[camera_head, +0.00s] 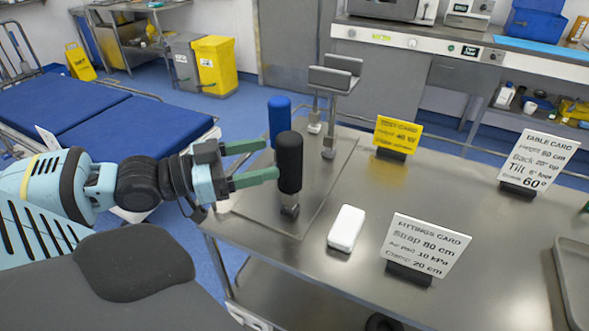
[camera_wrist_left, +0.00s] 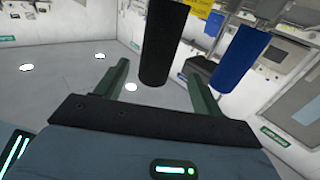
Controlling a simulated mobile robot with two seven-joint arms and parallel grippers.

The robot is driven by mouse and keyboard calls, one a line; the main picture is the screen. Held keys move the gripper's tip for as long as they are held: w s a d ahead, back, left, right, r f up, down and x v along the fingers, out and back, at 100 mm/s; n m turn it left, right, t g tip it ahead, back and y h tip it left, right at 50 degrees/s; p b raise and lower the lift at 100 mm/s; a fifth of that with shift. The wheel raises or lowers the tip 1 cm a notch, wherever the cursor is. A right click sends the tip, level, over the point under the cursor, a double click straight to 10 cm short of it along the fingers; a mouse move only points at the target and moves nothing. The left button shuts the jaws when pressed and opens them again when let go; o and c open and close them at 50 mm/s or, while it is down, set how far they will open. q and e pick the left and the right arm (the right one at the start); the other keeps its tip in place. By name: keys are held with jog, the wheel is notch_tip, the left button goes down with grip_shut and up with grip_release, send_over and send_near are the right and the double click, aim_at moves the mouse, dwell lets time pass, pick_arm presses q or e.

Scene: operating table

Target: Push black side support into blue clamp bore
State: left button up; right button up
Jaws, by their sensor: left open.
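The black side support (camera_head: 289,162) is an upright padded cylinder on a short metal foot (camera_head: 290,210) on the steel table. My left gripper (camera_head: 271,158) is open beside it, fingers pointing at the black pad. The lower finger's tip overlaps the pad's edge in the head view; I cannot tell if they touch. In the left wrist view the black pad (camera_wrist_left: 161,42) shows between and beyond the open fingers (camera_wrist_left: 159,71). A blue cylinder (camera_head: 279,118) stands behind it, also in the wrist view (camera_wrist_left: 244,60). I cannot make out a blue clamp bore. My right gripper is out of view.
Grey pads (camera_head: 330,80) on metal posts stand at the table's far edge. A white box (camera_head: 346,228), a fittings card (camera_head: 425,248), a yellow card (camera_head: 397,135) and a table card (camera_head: 539,160) stand to the right. A tray (camera_head: 571,270) lies at the right edge.

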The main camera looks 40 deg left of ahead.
aim_at(299, 151)
pick_arm(q)
jog(key=shift+b+x, duration=0.85)
jog(key=shift+x, duration=0.55)
jog(key=shift+w+d, duration=0.1)
jog(key=shift+w, duration=0.05)
jog(key=shift+w+d, duration=0.25)
jog(key=shift+w+d+r, duration=0.2)
jog(key=shift+w+d, duration=0.4)
jog(key=shift+w, duration=0.1)
jog(key=shift+x, duration=1.05)
